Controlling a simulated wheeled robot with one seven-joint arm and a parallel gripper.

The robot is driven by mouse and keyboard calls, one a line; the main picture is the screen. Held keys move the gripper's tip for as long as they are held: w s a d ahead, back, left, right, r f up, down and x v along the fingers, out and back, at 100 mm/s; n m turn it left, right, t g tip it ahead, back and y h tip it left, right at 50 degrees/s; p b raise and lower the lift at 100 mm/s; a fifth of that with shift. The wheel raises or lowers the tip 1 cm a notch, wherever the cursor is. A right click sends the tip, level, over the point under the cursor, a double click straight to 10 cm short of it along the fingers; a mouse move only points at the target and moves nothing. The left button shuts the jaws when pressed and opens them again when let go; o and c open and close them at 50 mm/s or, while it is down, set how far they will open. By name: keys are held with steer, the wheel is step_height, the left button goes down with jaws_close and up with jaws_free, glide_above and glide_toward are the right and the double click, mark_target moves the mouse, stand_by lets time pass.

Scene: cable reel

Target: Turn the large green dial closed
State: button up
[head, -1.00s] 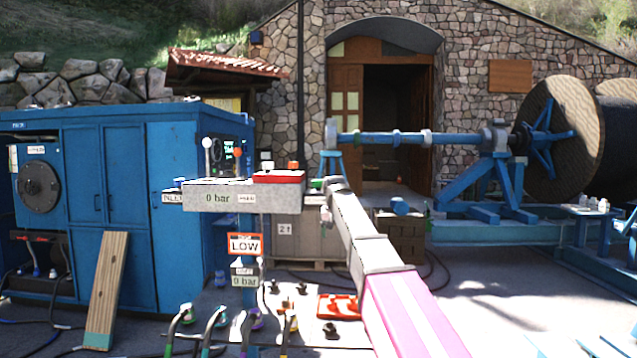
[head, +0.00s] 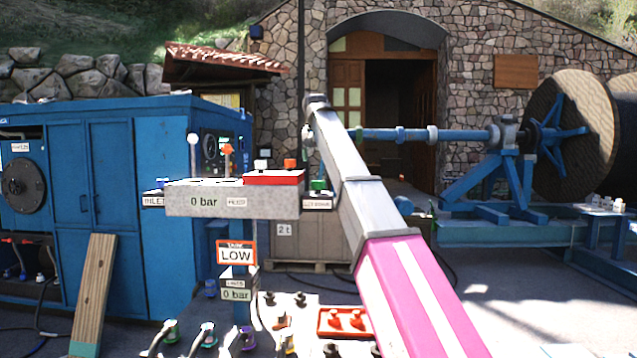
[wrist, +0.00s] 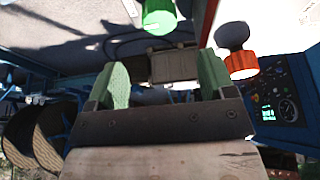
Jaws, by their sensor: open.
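The green dial (wrist: 160,15) shows at the top edge of the wrist view, partly cut off. It is a short round green knob, and in the head view it appears small at the right end of the grey valve panel (head: 205,203). My gripper (wrist: 163,72) shows in the wrist view with two green-padded fingers spread apart and nothing between them. The dial is beyond the fingertips and not touched. In the head view my arm's end is raised above and near the right end of the panel; the fingers are hard to make out there.
An orange-red knob (wrist: 240,62) stands right of the fingers in the wrist view. White and orange levers rise from the panel, beside a red block (head: 273,178). A blue cabinet (head: 150,190) stands left. Hose fittings sit low in front. A cable reel (head: 572,130) is at right.

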mark_target(318, 187)
steer(key=x, duration=1)
steer(key=shift+f, duration=0.25)
steer(key=c, duration=0.9)
